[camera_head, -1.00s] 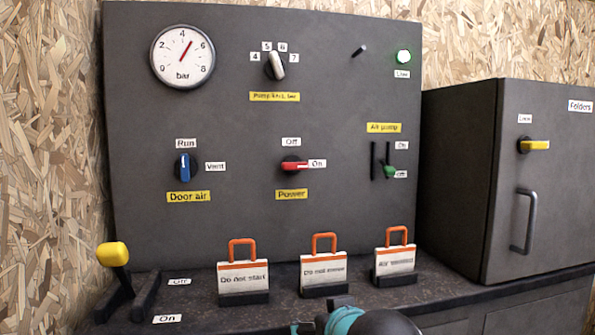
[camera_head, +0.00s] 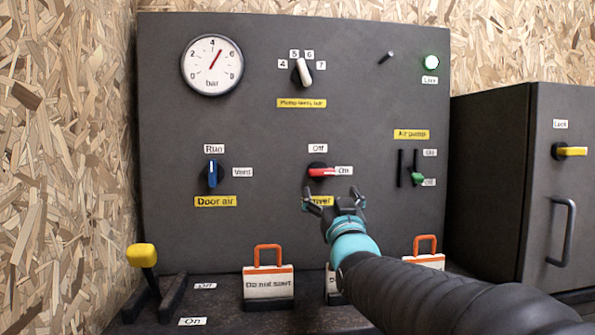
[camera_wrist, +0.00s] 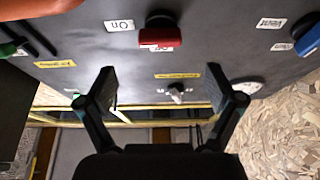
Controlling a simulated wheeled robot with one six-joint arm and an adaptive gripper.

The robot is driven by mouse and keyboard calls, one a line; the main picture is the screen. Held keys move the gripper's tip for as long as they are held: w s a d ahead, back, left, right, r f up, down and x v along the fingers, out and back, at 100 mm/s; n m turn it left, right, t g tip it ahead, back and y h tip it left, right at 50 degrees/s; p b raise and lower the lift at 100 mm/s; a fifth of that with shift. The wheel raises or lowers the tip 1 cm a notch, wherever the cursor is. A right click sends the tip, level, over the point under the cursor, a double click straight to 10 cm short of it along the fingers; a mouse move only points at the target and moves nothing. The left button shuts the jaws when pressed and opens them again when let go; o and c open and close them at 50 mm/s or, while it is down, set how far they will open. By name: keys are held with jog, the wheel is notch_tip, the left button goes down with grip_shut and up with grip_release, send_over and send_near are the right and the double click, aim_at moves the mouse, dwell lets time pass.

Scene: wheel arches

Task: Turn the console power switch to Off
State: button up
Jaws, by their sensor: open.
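The red power switch (camera_head: 321,172) sits on the dark console panel (camera_head: 265,140). Its handle points right toward the On label (camera_head: 343,171). The Off label (camera_head: 318,148) is above it. My gripper (camera_head: 334,200) is open and empty, just below the switch and in front of the yellow Power label, partly hiding it. In the wrist view the red switch (camera_wrist: 160,36) shows upside down near the top centre, beyond my open gripper fingers (camera_wrist: 170,95). The wrist view also shows the On label (camera_wrist: 119,25).
The blue Door air knob (camera_head: 213,173) is left of the switch and the green air pump lever (camera_head: 417,179) is right. The yellow-handled lever (camera_head: 142,256) stands at lower left. A cabinet (camera_head: 520,190) is at right.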

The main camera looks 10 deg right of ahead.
aim_at(323, 174)
jog(key=p+x, duration=0.1)
jog(key=x, duration=0.9)
jog(key=shift+p, duration=0.4)
jog(key=c, duration=1.1)
